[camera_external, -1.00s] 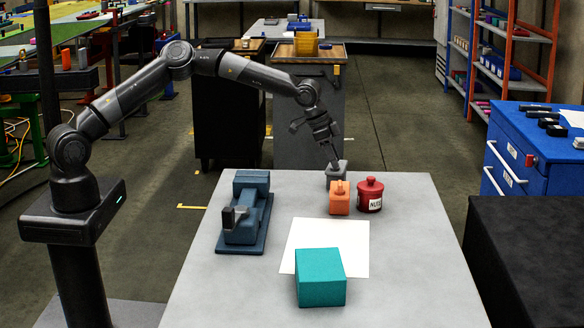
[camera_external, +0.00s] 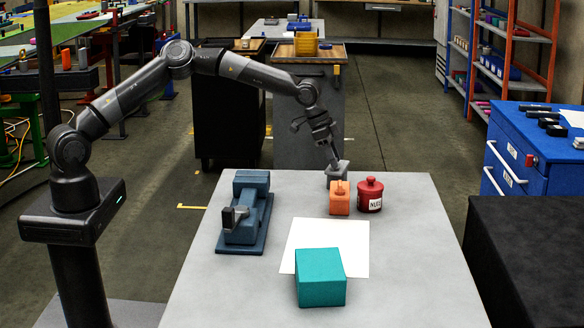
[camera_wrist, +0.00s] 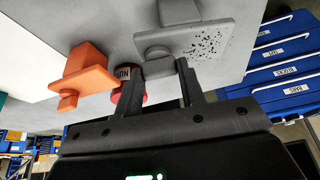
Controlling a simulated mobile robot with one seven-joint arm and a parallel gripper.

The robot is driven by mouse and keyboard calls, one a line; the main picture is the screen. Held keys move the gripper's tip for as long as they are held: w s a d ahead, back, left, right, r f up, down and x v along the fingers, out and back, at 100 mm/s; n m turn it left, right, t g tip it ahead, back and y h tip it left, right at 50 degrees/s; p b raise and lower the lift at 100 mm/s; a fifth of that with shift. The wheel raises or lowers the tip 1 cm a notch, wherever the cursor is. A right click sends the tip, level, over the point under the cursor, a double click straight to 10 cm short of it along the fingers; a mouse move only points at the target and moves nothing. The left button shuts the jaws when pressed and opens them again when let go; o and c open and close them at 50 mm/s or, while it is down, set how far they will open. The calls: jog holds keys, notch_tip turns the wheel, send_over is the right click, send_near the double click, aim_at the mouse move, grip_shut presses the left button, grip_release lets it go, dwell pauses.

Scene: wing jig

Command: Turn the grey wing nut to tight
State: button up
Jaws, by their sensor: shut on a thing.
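The grey wing nut (camera_wrist: 160,68) sits between my gripper's two fingers in the wrist view, on the grey jig (camera_wrist: 182,38) with its flat plate and block. My gripper (camera_wrist: 160,80) is shut on the nut, one finger on each side. In the external view my gripper (camera_external: 335,164) points down at the grey jig (camera_external: 338,176) near the table's far edge. The nut itself is too small and covered to make out there.
An orange block (camera_external: 340,204) with a knob stands just in front of the grey jig. A red lidded pot (camera_external: 370,196) is right of it. A blue fixture (camera_external: 245,215), white sheet (camera_external: 350,235) and teal box (camera_external: 320,278) lie nearer. The table's right side is clear.

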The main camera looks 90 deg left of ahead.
dwell(0.7)
jog(key=o, duration=1)
jog(key=v, duration=1)
jog(key=shift+s+r, duration=0.2)
jog(key=shift+r, duration=0.15)
jog(key=shift+a, duration=0.1)
